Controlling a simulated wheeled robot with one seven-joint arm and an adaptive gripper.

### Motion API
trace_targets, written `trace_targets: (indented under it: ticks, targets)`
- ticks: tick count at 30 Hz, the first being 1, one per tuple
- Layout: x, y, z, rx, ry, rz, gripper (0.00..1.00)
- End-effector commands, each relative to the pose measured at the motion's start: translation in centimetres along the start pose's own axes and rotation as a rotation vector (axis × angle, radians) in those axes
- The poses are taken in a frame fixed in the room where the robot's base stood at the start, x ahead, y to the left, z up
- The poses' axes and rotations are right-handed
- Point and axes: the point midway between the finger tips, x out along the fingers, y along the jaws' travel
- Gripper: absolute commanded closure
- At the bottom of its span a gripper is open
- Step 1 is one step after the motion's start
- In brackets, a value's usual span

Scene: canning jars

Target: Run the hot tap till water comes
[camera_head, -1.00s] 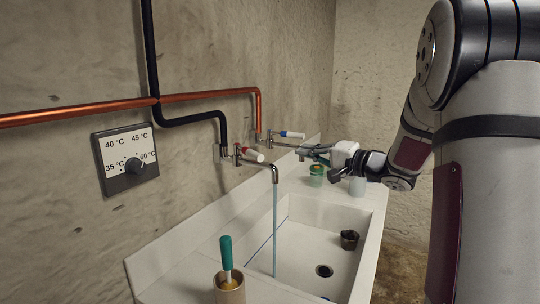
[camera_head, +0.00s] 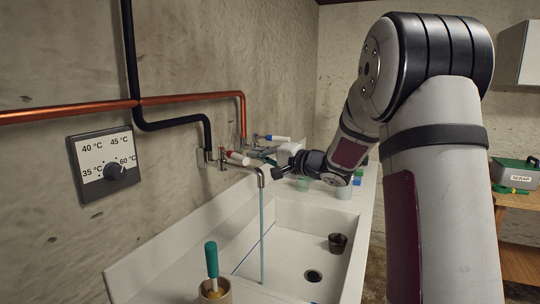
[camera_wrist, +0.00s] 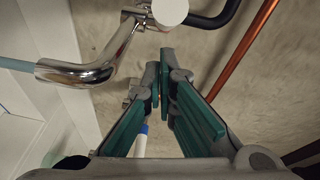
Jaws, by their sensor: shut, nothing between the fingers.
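The red-handled tap (camera_head: 238,158) is on the wall, and a thin bluish stream of water (camera_head: 262,235) falls from its chrome spout (camera_head: 260,176) into the sink (camera_head: 290,249). The blue-handled tap (camera_head: 278,138) is behind it. My gripper (camera_wrist: 161,76) is shut and empty, with its fingertips close behind the red-handled tap. In the wrist view the chrome spout (camera_wrist: 78,72) and the stream (camera_wrist: 15,65) show left of the fingers, and a white rounded lever end (camera_wrist: 170,11) lies just beyond the tips. I cannot tell whether they touch it.
Black (camera_head: 130,60) and copper (camera_head: 70,111) pipes run along the wall. A pot with a teal-handled tool (camera_head: 211,260) stands in front.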

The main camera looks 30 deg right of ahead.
Motion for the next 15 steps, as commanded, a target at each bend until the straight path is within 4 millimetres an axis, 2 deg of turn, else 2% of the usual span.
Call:
trace_targets:
  ticks: [4, 15]
  targets:
    - [0.17, 0.03, 0.84, -0.001, 0.001, 0.0, 1.0]
    - [0.18, 0.02, 0.99, 0.0, 0.001, 0.001, 1.0]
